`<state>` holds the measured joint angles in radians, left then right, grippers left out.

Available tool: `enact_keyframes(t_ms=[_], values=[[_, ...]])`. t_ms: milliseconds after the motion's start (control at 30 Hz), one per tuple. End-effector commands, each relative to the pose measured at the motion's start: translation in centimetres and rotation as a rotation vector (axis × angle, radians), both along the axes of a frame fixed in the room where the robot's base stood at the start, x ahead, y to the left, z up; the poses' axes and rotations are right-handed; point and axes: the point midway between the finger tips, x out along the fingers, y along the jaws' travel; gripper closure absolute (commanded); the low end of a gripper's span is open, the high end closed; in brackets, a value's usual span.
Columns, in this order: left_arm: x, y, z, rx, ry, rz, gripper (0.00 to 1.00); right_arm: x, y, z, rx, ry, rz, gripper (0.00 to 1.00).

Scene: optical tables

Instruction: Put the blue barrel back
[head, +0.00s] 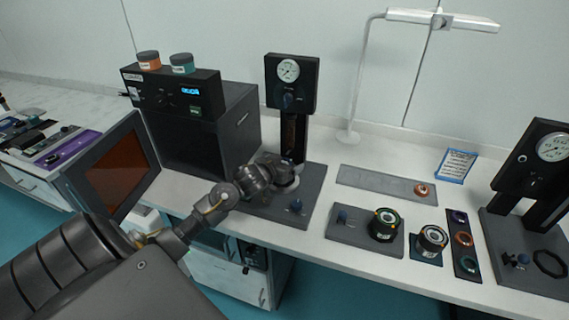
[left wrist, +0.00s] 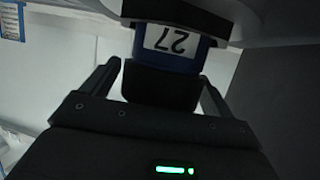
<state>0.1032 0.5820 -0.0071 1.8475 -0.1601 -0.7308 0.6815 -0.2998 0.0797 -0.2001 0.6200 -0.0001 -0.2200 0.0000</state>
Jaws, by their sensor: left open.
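In the left wrist view, a blue barrel (left wrist: 166,62) with a white label reading 27 sits between my open fingers. It appears to hang under a pale surface. My left gripper (left wrist: 158,72) is open around it, with a visible gap to at least the left finger; I cannot tell whether either finger touches. In the head view, my left gripper (head: 284,178) is at the foot of the left gauge stand (head: 291,70), over its dark base plate (head: 312,198). The barrel cannot be made out there behind the gripper. My right gripper is not in view.
A dark oven-like box (head: 238,120) with an open door (head: 115,170) stands left of the stand. To the right are a green-ringed barrel (head: 383,226), an orange-ringed barrel (head: 432,241), a ring rack (head: 462,242), a flat grey plate (head: 375,181) and a second gauge stand (head: 540,165).

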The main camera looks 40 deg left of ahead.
Motion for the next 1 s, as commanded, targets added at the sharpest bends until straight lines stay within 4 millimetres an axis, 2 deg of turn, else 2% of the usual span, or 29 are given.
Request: enact_keyframes(t_ms=[133, 233, 500, 700, 833, 1000], values=[[-0.1, 0.0, 0.5, 0.001, -0.001, 0.000, 0.13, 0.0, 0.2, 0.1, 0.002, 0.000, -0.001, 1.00], [-1.3, -0.2, 0.6, 0.001, 0.001, 0.000, 0.13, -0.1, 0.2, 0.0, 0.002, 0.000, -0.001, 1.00], [-6.5, -1.0, 2.6, 0.002, 0.000, -0.002, 0.13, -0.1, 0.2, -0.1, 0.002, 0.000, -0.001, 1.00], [-9.7, -1.4, 3.8, 0.001, 0.001, -0.002, 0.13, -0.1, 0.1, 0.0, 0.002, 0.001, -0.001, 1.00], [-10.8, -1.6, 4.3, 0.001, 0.000, 0.001, 0.13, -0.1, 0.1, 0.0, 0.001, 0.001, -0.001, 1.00], [-11.2, -1.6, 4.4, 0.000, 0.000, 0.000, 0.13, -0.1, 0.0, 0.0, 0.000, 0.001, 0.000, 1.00]])
